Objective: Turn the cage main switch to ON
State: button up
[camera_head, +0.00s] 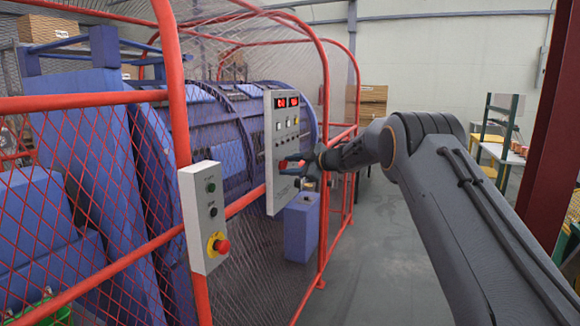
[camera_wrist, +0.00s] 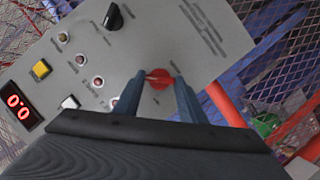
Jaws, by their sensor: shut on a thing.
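The grey control panel (camera_head: 284,140) hangs on the red cage frame, with two red number displays at its top. My gripper (camera_head: 291,165) is at the lower part of this panel. In the wrist view the panel face (camera_wrist: 199,40) is close and tilted. A red rotary switch (camera_wrist: 158,79) sits between the two blue fingertips of my gripper (camera_wrist: 160,82), which are shut on it. Its pointer direction is hard to read, and its label is too small to read. A black knob (camera_wrist: 113,17) sits at the panel's upper part in the wrist view.
A smaller grey box (camera_head: 204,215) with a red emergency button (camera_head: 221,246) hangs on the cage at the near left. Red mesh fencing (camera_head: 90,190) surrounds the blue machine. The grey floor (camera_head: 375,255) right of the cage is clear.

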jog(key=shift+f, duration=0.15)
jog(key=o, duration=1.1)
jog(key=shift+c, duration=0.2)
jog(key=shift+d, duration=0.1)
jog(key=b+v, duration=0.2)
jog(key=v, duration=0.5)
jog(key=shift+s+d, duration=0.25)
jog(key=shift+s, duration=0.05)
jog(key=shift+r, duration=0.2)
